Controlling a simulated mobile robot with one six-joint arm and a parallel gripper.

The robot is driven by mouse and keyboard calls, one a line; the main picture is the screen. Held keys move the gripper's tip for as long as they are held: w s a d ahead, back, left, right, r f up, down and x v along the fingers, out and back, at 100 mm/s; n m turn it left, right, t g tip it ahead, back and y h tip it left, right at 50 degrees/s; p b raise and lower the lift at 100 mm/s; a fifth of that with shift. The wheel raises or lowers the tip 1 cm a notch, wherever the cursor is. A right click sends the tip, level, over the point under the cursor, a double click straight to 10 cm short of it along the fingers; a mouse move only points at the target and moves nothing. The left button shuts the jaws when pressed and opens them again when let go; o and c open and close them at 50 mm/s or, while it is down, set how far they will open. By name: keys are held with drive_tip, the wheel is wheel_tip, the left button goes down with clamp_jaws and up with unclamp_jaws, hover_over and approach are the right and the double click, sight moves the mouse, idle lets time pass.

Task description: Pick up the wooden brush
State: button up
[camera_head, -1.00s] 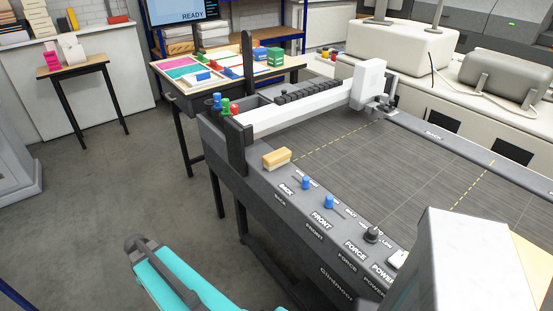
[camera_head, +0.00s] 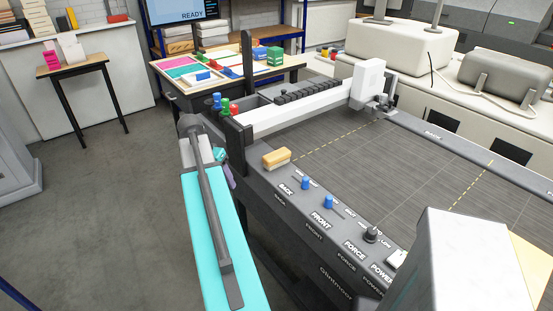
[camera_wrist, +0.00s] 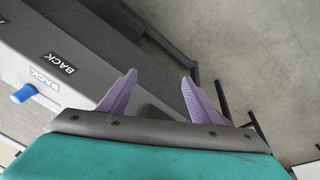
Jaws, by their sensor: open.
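The wooden brush (camera_head: 276,159) is a small tan block with a pale underside. It lies on the near dark rail of the flatbed machine, at its left corner, in the head view. My gripper (camera_wrist: 159,82) has two purple fingers spread apart with nothing between them in the wrist view. In the head view its purple fingers (camera_head: 230,176) show partly behind my arm, left of the brush and apart from it. The brush is not visible in the wrist view.
The machine's control rail has blue knobs (camera_head: 306,183) and a black knob (camera_head: 371,234) right of the brush. Coloured knobs (camera_head: 224,107) stand on an upright post behind it. The dark bed (camera_head: 400,165) is clear. Grey floor is open at left.

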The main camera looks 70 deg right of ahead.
drive_tip(key=s+d+r+m, duration=0.2)
drive_tip(key=s+d+r, duration=0.1)
drive_tip(key=r, duration=0.3)
drive_tip(key=s+d+r+m+h+p, duration=0.1)
drive_tip(key=s+d+r+m, duration=0.1)
drive_tip(key=s+d+r, duration=0.2)
drive_tip(key=s+d+r+m, duration=0.2)
drive_tip(key=s+r, duration=0.3)
drive_tip(key=r, duration=0.3)
drive_tip(key=shift+s+d+r+g+h, duration=0.3)
drive_tip(key=shift+s+d, duration=0.05)
drive_tip(key=shift+d, duration=0.35)
drive_tip(key=shift+f, duration=0.1)
drive_tip(key=p, duration=0.2)
hover_over(276, 154)
drive_tip(key=w+a, duration=0.1)
drive_tip(key=a, duration=0.1)
drive_tip(key=shift+f, duration=3.95)
drive_tip(key=shift+f+p, duration=0.1)
drive_tip(key=shift+p, duration=0.25)
drive_tip(key=shift+p+x, duration=1.15)
drive_tip(key=shift+x, duration=0.95)
drive_tip(key=shift+d+f, duration=0.2)
drive_tip(key=shift+f, duration=0.15)
